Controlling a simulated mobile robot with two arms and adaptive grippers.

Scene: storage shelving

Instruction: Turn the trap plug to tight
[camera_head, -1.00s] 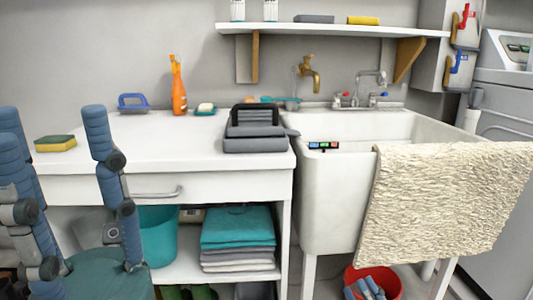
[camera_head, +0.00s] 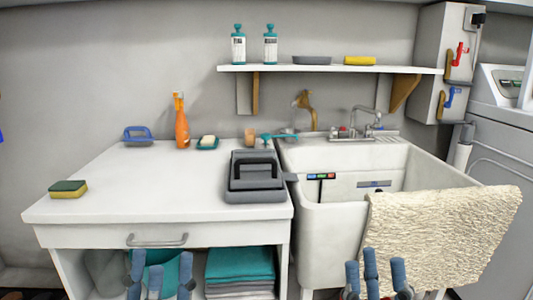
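I see no trap plug in this view; the space under the sink is mostly hidden by the towel, the sink front and the lower picture edge. The white utility sink (camera_head: 326,240) stands right of the cabinet. A small strip with coloured marks (camera_head: 321,176) is at its rim. My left gripper (camera_head: 160,274) shows at the bottom edge before the cabinet, its blue fingers spread and nothing seen between them. My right gripper (camera_head: 375,270) is at the bottom edge before the sink and towel, its blue fingers apart and apparently empty.
A cream towel (camera_head: 440,235) hangs over the sink front. A white cabinet (camera_head: 110,200) carries a sponge (camera_head: 68,189), an orange spray bottle (camera_head: 181,125) and a grey case (camera_head: 255,178). A wall shelf (camera_head: 330,70) is above. A white appliance (camera_head: 500,130) stands right.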

